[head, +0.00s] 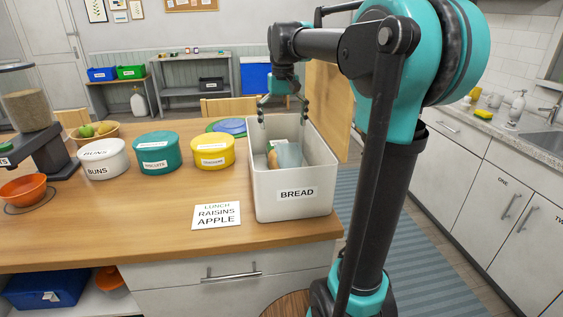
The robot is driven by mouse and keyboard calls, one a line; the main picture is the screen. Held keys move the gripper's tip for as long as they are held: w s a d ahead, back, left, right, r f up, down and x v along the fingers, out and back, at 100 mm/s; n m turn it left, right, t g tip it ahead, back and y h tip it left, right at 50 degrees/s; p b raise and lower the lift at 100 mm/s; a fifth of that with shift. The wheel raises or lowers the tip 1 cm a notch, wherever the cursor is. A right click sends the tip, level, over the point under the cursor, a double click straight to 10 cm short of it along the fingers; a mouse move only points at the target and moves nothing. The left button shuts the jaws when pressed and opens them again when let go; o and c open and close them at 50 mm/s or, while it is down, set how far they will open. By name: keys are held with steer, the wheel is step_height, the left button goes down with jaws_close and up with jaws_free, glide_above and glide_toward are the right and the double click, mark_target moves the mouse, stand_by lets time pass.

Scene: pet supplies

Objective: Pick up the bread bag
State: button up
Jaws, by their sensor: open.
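The bread bag (275,158) lies inside the white bin labelled BREAD (296,208), near its left inner wall. A brown part and a green-white part of the bag show. A translucent blue-grey item (289,155) is beside or against it; I cannot tell if it is part of the bag. My gripper (283,116) hangs above the far part of the bin with its fingers spread and nothing between them. It appears apart from the bag.
White (103,160), teal (159,153) and yellow (213,152) tubs stand left of the bin. A card reading LUNCH RAISINS APPLE (216,215) lies in front. A dispenser (35,122) and orange bowl (25,190) are at far left. The counter's front left is clear.

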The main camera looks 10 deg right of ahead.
mark_target(271, 155)
step_height(271, 155, down, 12)
steer(key=shift+r, duration=0.1)
steer(key=shift+w+d+f, duration=0.1)
steer(key=shift+w+f, duration=0.05)
steer(key=shift+f, duration=1.2)
steer(key=shift+w+d+f, duration=0.1)
steer(key=shift+w+f, duration=0.05)
steer(key=shift+f, duration=1.15)
steer(key=c, duration=1.7)
